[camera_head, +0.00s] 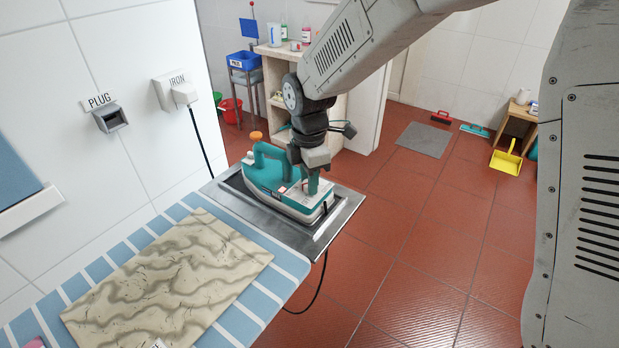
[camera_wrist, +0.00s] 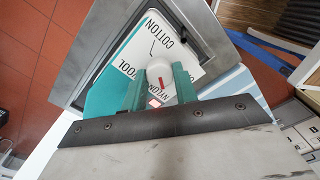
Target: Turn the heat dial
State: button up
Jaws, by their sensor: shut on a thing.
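The teal iron (camera_head: 262,176) rests on a metal stand (camera_head: 335,222) at the end of the ironing board. My gripper (camera_head: 312,184) reaches down onto the iron's near end in the head view and hides the dial there. In the wrist view, the round white heat dial (camera_wrist: 159,70) sits between the two teal fingers of my gripper (camera_wrist: 160,82), which are shut on it. The dial has a red mark on its side towards my palm. A white label plate (camera_wrist: 150,42) around it reads COTTON, WOOL and NYLON; WOOL and NYLON are partly covered.
A striped board (camera_head: 265,300) with a wrinkled beige cloth (camera_head: 170,275) lies in front of the iron. A black cord hangs beside the stand. Open red floor lies right.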

jog(key=m, duration=0.4)
jog(key=shift+m, duration=0.3)
jog(key=m, duration=0.3)
jog(key=shift+w+m, duration=0.1)
jog(key=shift+m, duration=0.3)
jog(key=m, duration=1.2)
jog(key=shift+m, duration=0.3)
jog(key=m, duration=0.3)
jog(key=shift+m, duration=0.4)
jog(key=m, duration=0.4)
jog(key=shift+m, duration=1.8)
